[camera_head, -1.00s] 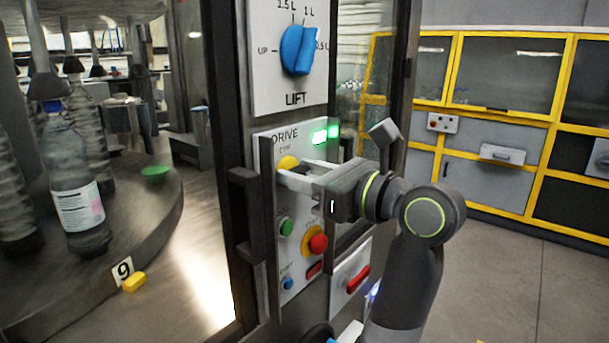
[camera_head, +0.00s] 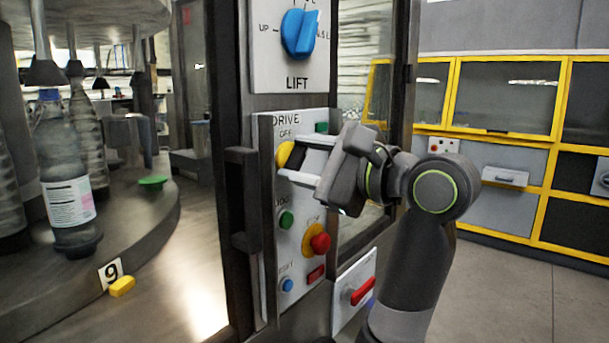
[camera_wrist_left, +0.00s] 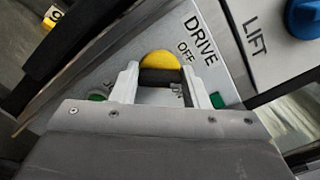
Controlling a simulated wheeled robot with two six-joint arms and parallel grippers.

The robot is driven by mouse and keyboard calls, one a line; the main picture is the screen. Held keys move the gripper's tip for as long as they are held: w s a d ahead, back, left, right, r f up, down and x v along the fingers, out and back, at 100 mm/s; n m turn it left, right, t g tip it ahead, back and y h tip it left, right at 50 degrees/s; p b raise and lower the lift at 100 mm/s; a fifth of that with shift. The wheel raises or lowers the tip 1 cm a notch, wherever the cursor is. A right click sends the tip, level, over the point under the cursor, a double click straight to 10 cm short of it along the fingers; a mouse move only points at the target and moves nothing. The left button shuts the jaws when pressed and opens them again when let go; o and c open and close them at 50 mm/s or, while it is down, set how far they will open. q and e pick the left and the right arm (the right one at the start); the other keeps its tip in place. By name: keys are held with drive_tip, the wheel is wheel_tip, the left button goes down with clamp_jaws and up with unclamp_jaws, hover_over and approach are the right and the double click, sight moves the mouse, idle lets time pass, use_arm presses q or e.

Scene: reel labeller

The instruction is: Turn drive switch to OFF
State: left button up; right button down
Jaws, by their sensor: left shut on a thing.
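The drive switch (camera_head: 284,153) is a yellow round knob with a dark handle bar, under the DRIVE and OFF lettering on the white panel. It also shows in the left wrist view (camera_wrist_left: 159,59), with OFF printed close to its edge. My left gripper (camera_head: 291,160) is shut on the switch, its pale fingers on either side of the dark bar. In the left wrist view both fingers (camera_wrist_left: 160,75) flank the bar. The gripper hides part of the dial and its markings, so the exact pointer position cannot be told. My right gripper is not in view.
The green lamp (camera_head: 321,127) beside DRIVE looks dark. Below the switch are a green button (camera_head: 285,221), a red emergency knob (camera_head: 320,242) and a blue button (camera_head: 287,284). The blue LIFT knob (camera_head: 299,34) is above. A dark handle (camera_head: 243,205) stands left of the panel.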

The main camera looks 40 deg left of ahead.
use_arm(q)
drive_tip(key=n+b, duration=0.1)
drive_tip(key=n, duration=0.1)
drive_tip(key=n+b, duration=0.1)
drive_tip(key=shift+f+n, duration=0.2)
drive_tip(key=shift+n, duration=0.2)
drive_tip(key=shift+n+b, duration=0.95)
drive_tip(key=shift+n, duration=1.05)
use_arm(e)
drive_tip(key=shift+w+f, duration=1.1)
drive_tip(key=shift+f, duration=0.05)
use_arm(q)
drive_tip(key=shift+n, duration=0.3)
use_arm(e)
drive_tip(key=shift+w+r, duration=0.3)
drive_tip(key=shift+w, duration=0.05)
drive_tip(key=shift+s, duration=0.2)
use_arm(q)
drive_tip(key=o, duration=1)
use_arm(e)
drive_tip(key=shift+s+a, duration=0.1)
